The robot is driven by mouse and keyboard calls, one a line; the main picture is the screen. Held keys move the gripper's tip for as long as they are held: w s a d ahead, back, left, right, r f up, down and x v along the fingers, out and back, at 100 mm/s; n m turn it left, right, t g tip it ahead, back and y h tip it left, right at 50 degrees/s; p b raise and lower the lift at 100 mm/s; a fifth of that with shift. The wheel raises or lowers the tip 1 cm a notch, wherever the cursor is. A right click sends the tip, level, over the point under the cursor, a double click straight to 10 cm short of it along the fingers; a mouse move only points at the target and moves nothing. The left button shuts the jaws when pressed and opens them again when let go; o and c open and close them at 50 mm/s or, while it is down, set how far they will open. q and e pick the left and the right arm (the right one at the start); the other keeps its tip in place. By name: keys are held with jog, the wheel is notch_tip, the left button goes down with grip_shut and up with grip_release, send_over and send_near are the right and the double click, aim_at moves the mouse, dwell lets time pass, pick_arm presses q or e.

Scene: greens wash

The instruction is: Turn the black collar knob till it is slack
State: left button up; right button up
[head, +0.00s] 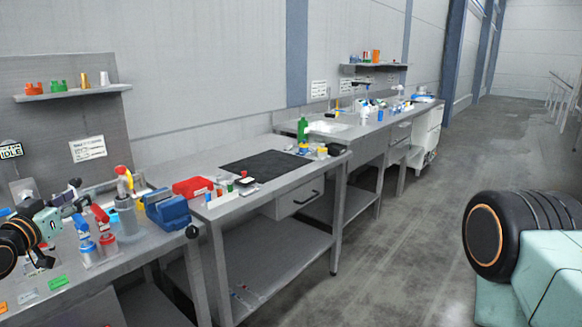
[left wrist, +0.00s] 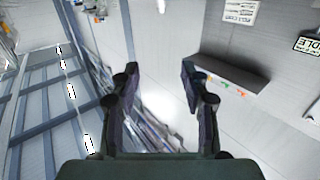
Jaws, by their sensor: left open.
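A small round black knob (head: 192,231) shows in the head view at the front right corner of the near bench (head: 150,248). I cannot tell whether it is the collar knob, nor whether it is tight or slack. My left gripper (head: 79,193) is at the left of the head view, above the near bench and well left of this knob. In the left wrist view, the left gripper (left wrist: 160,86) is open, with nothing between its fingers. No collar knob can be made out in that view. My right gripper is out of view.
The bench beyond holds a red box (head: 192,187) and a black mat (head: 262,163). A shelf (head: 72,92) is on the wall. The floor (head: 390,240) at right is open.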

pick_arm(q)
jog(key=s+d+f+n+g+b, duration=0.1)
jog(key=s+d+f+g, duration=0.2)
jog(key=s+d+f, duration=0.5)
jog(key=s+d+f+n+g, duration=0.1)
jog(key=s+d+f+g, duration=0.25)
jog(key=d+f, duration=0.45)
jog(key=s+d+f+n+g+b, duration=0.1)
jog(key=s+d+f+g, duration=0.35)
jog(key=f, duration=0.65)
jog(key=s+d+f+g, duration=0.2)
jog(key=s+f, duration=0.2)
jog(key=s, duration=0.6)
jog(key=s+d+f+m+g+b, duration=0.1)
jog(key=s+f, duration=0.3)
jog(key=s, duration=0.6)
jog(key=s+d+f+m+g+b, duration=0.1)
jog(key=s+d+f+g, duration=0.2)
jog(key=s, duration=0.8)
notch_tip(320, 180, down, 2)
jog(key=shift+d+f+g, duration=0.1)
jog(key=shift+d+g, duration=0.3)
jog(key=shift+d, duration=0.1)
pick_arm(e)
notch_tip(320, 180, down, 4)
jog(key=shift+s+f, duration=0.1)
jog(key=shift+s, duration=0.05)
pick_arm(q)
jog(key=shift+s, duration=0.15)
